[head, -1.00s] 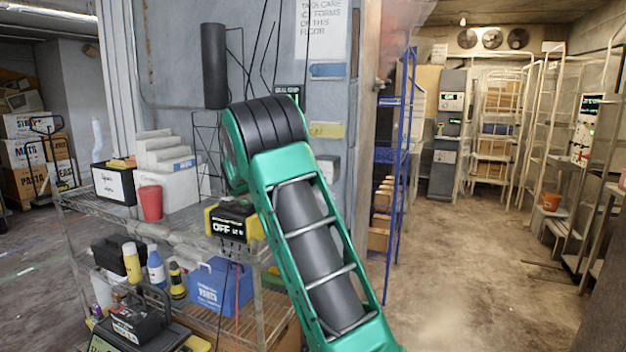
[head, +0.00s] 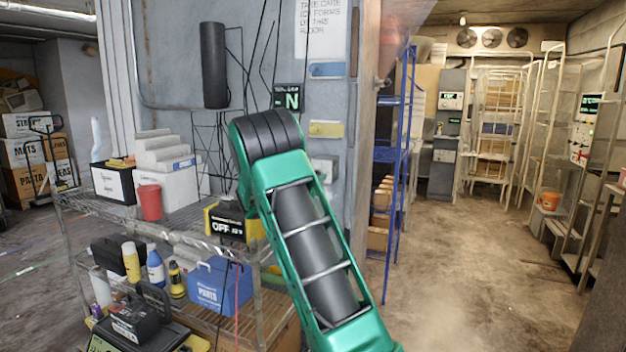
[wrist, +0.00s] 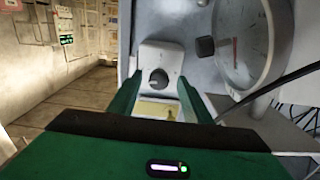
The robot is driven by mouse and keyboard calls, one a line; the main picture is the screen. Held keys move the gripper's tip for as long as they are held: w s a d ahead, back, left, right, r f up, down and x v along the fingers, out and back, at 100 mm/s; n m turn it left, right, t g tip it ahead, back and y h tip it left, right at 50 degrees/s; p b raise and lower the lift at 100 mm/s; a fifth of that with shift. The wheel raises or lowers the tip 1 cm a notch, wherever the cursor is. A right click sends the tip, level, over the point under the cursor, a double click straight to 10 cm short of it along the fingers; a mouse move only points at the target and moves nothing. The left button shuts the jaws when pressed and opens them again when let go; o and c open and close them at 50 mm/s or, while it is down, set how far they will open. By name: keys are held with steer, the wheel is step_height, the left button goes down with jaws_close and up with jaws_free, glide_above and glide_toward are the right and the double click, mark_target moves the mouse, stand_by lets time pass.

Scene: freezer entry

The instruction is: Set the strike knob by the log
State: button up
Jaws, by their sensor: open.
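A dark round knob (wrist: 159,77) sits on a pale square plate (wrist: 160,55) on the wall, straight ahead in the wrist view. I take it for the strike knob. My gripper (wrist: 160,84) is open, its two green fingers on either side of the knob in the picture. The knob looks beyond the fingertips; contact cannot be told. In the head view a grey wall box (head: 327,167) shows partly behind my arm, and my gripper is hidden. I cannot make out which posted paper or display is the log.
A round dial gauge (wrist: 245,42) is right of the knob in the wrist view. A yellow label (wrist: 155,110) shows between the fingers. In the head view, a small display (head: 288,97) reads "N". A loaded wire shelf (head: 185,218) and a blue rack (head: 392,150) flank my arm.

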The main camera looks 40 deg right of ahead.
steer(key=shift+x, duration=1.4)
steer(key=c, duration=1.1)
steer(key=shift+o, duration=0.2)
steer(key=shift+m, duration=0.9)
steer(key=shift+a, duration=0.1)
steer(key=o, duration=1.1)
steer(key=shift+c, duration=0.2)
steer(key=v, duration=1)
steer(key=shift+a, duration=0.3)
